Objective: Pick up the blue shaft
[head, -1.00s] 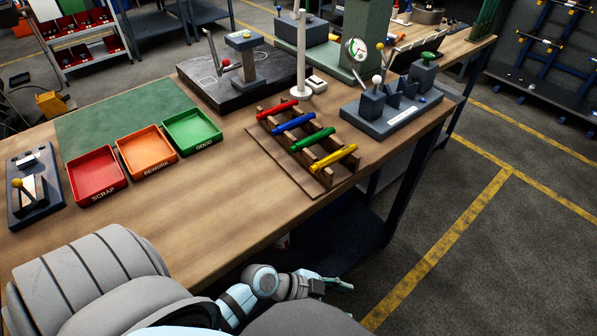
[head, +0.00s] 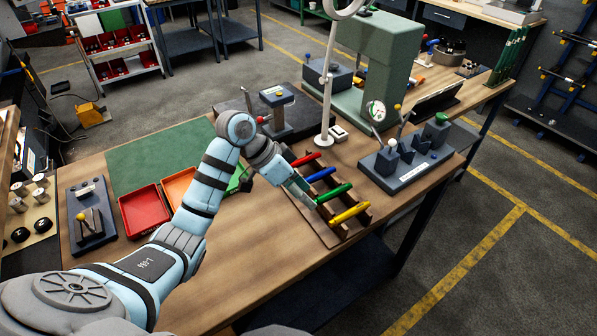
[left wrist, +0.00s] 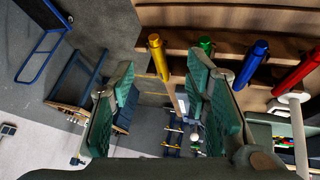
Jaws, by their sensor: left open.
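The blue shaft (head: 322,174) lies on a brown wooden rack (head: 333,229), between the red shaft (head: 305,160) and the green shaft (head: 336,193). My left gripper (head: 303,194) is open and empty, at the rack's left side near the left ends of the blue and green shafts. In the left wrist view, the blue shaft (left wrist: 257,55) shows to the right of both fingers, outside the jaws. There the yellow shaft (left wrist: 158,56) appears between the fingers, and the green shaft (left wrist: 205,45) is partly hidden behind the right finger. My right gripper is not in view.
A yellow shaft (head: 351,213) also lies on the rack. A white post (head: 326,110) stands just behind it, and a grey fixture (head: 405,173) stands to its right. A red tray (head: 144,211) and an orange tray (head: 179,184) lie left, partly behind my arm.

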